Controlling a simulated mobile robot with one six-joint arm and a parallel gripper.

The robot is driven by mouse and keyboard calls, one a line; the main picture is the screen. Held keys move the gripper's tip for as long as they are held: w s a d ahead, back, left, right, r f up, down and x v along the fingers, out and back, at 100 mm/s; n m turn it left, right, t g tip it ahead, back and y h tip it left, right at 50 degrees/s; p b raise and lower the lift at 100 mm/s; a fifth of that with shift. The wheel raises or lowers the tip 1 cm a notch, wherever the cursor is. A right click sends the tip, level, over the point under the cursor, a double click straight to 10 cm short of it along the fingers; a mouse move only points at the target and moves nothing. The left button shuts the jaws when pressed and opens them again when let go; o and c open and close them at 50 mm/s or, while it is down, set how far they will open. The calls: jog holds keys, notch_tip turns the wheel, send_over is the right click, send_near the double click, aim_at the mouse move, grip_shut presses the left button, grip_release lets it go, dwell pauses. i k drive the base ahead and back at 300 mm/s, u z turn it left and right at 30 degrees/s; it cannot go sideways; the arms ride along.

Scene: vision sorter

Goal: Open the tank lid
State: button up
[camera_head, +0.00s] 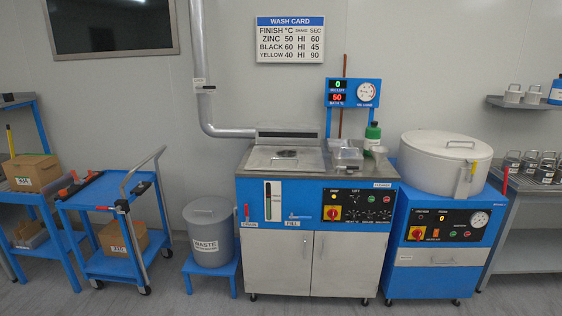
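The blue and grey wash unit (318,250) stands in the middle against the wall. A flat metallic tank lid (260,160) lies level on the left of its top, with a darker oval handle or recess (286,154) on it. The lid looks closed. A raised vented back part (288,136) stands behind it. My gripper is not in view, and no part of my arm shows.
A clear container (347,156) and a green bottle (373,134) stand right of the lid. A white lidded drum (440,170) is on the blue unit at right. A waste bin (210,232) and blue cart (98,193) stand left. The floor in front is clear.

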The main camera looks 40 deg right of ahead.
aim_at(286, 154)
jog(key=z, duration=0.1)
jog(key=i, duration=0.95)
jog(key=u, duration=0.05)
